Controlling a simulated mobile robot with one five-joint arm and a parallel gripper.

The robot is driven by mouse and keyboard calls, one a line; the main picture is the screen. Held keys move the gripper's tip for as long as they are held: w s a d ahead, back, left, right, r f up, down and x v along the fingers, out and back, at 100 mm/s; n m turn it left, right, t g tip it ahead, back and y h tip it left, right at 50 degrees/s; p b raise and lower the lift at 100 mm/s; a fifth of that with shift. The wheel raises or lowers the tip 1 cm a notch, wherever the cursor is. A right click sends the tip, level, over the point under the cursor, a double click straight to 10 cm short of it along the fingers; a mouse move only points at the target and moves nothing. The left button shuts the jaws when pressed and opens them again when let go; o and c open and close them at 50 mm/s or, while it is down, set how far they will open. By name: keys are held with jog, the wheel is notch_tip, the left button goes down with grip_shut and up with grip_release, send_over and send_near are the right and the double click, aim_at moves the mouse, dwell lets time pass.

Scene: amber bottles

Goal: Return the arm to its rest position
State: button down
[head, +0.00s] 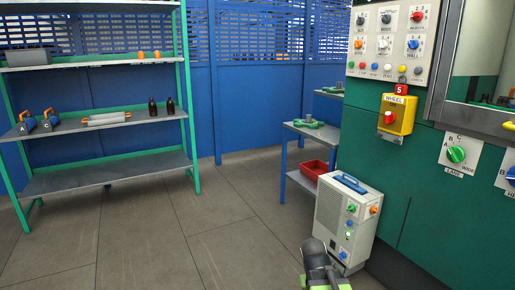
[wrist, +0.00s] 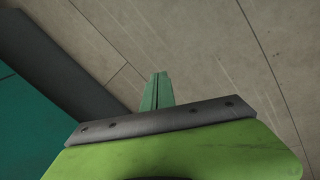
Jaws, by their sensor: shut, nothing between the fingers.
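My gripper (wrist: 157,92) shows in the wrist view as two narrow green fingers pressed together, past a grey strip and a lime-green body. It is shut and empty, with grey floor tiles behind it. In the head view, a dark part of my arm with lime-green pieces shows at the bottom edge, right of the middle, in front of the white box unit. The gripper's fingertips cannot be made out there.
A green-framed shelf (head: 105,170) at left holds two dark bottles (head: 152,107). The white box unit (head: 342,222) stands against the green machine (head: 390,165). A side table (head: 308,134) has a red bin (head: 314,170) below. The middle floor is clear.

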jog(key=s+a+y+p, duration=0.2)
jog(key=a+y, duration=0.1)
jog(key=a, duration=0.3)
notch_tip(320, 180, up, 37)
jog(key=p, duration=3.6)
jog(key=shift+d, duration=0.15)
jog(key=shift+r, duration=0.1)
jog(key=shift+d, duration=0.15)
